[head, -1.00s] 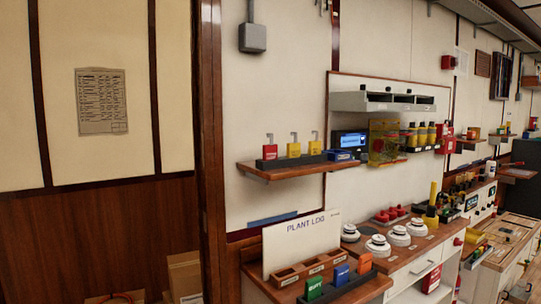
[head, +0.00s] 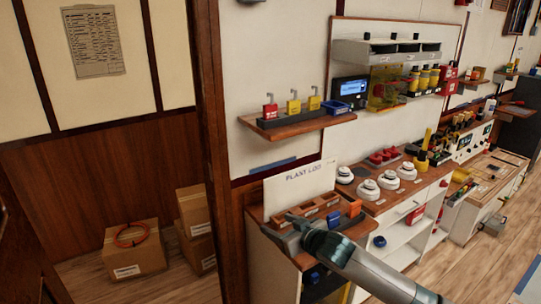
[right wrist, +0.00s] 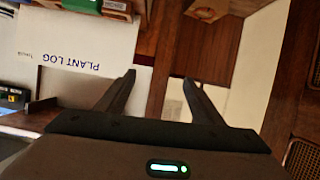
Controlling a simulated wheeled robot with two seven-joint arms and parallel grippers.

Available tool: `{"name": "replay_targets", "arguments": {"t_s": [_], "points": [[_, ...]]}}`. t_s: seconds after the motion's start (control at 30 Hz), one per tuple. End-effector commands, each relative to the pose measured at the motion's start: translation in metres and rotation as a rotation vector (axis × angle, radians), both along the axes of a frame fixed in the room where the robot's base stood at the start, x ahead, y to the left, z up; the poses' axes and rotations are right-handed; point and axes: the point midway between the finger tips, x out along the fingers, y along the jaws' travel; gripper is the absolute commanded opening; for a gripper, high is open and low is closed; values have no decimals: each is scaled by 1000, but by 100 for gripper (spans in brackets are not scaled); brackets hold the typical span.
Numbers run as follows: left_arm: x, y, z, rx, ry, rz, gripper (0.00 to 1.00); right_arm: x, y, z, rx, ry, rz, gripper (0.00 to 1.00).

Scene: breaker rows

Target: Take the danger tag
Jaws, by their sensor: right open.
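No label reading danger is legible to me, so I cannot tell which item is the danger tag. On the desk, a blue tag (head: 333,220) and an orange-red tag (head: 354,208) stand in a dark rack. The rack's front end is hidden behind my right gripper (head: 290,220), which is above the desk's front left corner, left of these tags. In the right wrist view the same gripper (right wrist: 158,78) has its fingers apart with nothing between them. My left gripper is out of view.
The plant log board (head: 298,184) stands behind a wooden compartment tray (head: 318,209). A wall shelf (head: 290,130) with red and yellow padlocks is above. White round detectors (head: 368,190) stand to the right. Cardboard boxes (head: 134,250) are on the floor at left.

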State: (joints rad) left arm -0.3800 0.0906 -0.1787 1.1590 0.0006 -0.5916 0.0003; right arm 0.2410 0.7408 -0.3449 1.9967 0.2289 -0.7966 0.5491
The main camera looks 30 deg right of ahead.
Motion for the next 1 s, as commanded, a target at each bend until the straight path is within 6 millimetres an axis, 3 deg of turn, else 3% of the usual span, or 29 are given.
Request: {"name": "replay_targets", "arguments": {"t_s": [0.03,0.1,0.2,0.4,0.5,0.6,1.0], "points": [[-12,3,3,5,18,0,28,10,-9,51,-4,-49,3,61],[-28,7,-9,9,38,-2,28,22,-21,95,6,-104,4,61],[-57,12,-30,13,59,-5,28,40,-43,150,29,-182,1,61],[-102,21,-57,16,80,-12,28,60,-85,233,73,-302,-7,61],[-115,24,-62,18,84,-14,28,63,-97,257,89,-337,-8,61],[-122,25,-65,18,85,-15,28,65,-103,269,97,-353,-10,61],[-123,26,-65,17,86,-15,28,65,-104,272,99,-357,-9,61]]}}
